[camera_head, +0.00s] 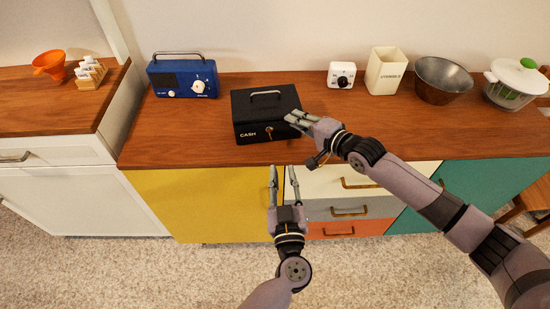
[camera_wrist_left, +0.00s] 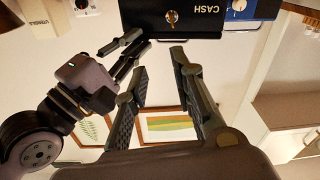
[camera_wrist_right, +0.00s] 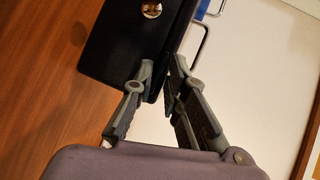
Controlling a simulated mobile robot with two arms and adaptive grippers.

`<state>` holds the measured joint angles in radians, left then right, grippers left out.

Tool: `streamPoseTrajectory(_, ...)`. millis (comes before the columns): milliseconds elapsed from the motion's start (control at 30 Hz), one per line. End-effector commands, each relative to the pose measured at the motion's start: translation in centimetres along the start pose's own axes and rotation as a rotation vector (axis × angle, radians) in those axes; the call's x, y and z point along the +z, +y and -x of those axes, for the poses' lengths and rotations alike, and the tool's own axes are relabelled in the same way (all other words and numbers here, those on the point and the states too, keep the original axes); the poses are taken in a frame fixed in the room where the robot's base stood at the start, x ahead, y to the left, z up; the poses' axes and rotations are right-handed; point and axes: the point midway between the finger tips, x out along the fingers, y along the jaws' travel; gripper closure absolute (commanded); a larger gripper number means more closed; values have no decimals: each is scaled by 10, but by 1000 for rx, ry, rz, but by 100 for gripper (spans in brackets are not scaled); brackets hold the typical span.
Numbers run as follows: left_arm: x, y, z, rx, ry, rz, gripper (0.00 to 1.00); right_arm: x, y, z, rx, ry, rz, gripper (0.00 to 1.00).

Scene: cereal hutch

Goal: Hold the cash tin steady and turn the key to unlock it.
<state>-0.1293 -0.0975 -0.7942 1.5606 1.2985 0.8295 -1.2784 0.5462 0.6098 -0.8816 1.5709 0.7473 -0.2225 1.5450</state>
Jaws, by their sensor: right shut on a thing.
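The black cash tin (camera_head: 245,122) stands upright on the wooden top, its front marked CASH and its handle on the lid. A brass key and lock (camera_head: 268,130) show on its front; the left wrist view shows them too (camera_wrist_left: 171,17). My right gripper (camera_head: 297,119) is shut on the tin's right side; in the right wrist view (camera_wrist_right: 160,66) its fingers lie on either side of the tin's edge. My left gripper (camera_head: 283,171) is open and empty, in front of the cabinet and below the key, fingers pointing toward the tin; it also shows in the left wrist view (camera_wrist_left: 160,62).
A blue radio (camera_head: 183,78) stands left of the tin. A white timer (camera_head: 341,75), a cream utensil holder (camera_head: 386,71), a metal bowl (camera_head: 443,80) and a salad spinner (camera_head: 515,82) stand to the right. The wooden top (camera_head: 185,140) is clear at front left.

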Motion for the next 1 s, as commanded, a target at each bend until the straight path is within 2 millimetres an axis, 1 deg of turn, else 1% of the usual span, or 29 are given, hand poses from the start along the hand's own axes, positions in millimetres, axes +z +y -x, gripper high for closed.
streamPoseTrajectory(33, -5, 8, 13, 68, 21, -48, 76, 1, 20, 1, 43, 0, -3, 100)
streamPoseTrajectory(67, -10, 15, 23, 117, 40, -83, 76, 1, 20, 1, 43, 0, -3, 100)
streamPoseTrajectory(100, -16, 26, 39, 193, 65, -134, 76, 1, 20, 1, 43, 0, -3, 100)
streamPoseTrajectory(133, -23, 48, 36, 262, 101, -164, 76, 1, 20, 1, 43, 0, -3, 100)
streamPoseTrajectory(167, -27, 67, 39, 336, 132, -205, 76, 1, 20, 1, 43, 0, -3, 100)
streamPoseTrajectory(200, -30, 92, 46, 436, 169, -265, 76, 1, 20, 1, 43, 0, -3, 100)
streamPoseTrajectory(267, -30, 125, 62, 584, 221, -365, 76, 1, 20, 1, 43, 0, -3, 100)
streamPoseTrajectory(300, -26, 145, 74, 677, 251, -437, 76, 1, 20, 1, 43, 0, -3, 100)
streamPoseTrajectory(367, -17, 170, 94, 810, 290, -555, 76, 1, 20, 1, 43, 0, -3, 100)
streamPoseTrajectory(400, -8, 183, 106, 893, 313, -640, 76, 1, 20, 1, 43, 0, -3, 100)
streamPoseTrajectory(467, 10, 198, 124, 1008, 339, -775, 76, 1, 20, 1, 43, 0, -3, 100)
streamPoseTrajectory(500, 24, 204, 134, 1078, 352, -872, 76, 1, 20, 1, 43, 0, -3, 100)
streamPoseTrajectory(567, 46, 208, 147, 1170, 368, -1025, 76, 1, 20, 1, 43, 0, -3, 100)
streamPoseTrajectory(633, 73, 205, 157, 1257, 375, -1215, 76, 1, 20, 1, 43, 0, -3, 100)
streamPoseTrajectory(700, 100, 194, 158, 1318, 369, -1416, 76, 1, 20, 1, 43, 0, -3, 100)
streamPoseTrajectory(767, 120, 180, 154, 1347, 355, -1596, 76, 1, 20, 1, 43, 0, -3, 100)
streamPoseTrajectory(800, 132, 168, 148, 1353, 342, -1720, 76, 1, 20, 1, 43, 0, -3, 100)
streamPoseTrajectory(867, 145, 149, 136, 1340, 316, -1905, 76, 1, 20, 1, 43, 0, -3, 100)
streamPoseTrajectory(900, 150, 135, 125, 1316, 293, -2029, 76, 1, 20, 1, 43, 0, -4, 100)
streamPoseTrajectory(967, 154, 113, 106, 1257, 252, -2213, 76, 1, 20, 1, 43, 0, -4, 100)
streamPoseTrajectory(1000, 152, 98, 92, 1201, 222, -2333, 76, 1, 20, 1, 43, 0, -4, 100)
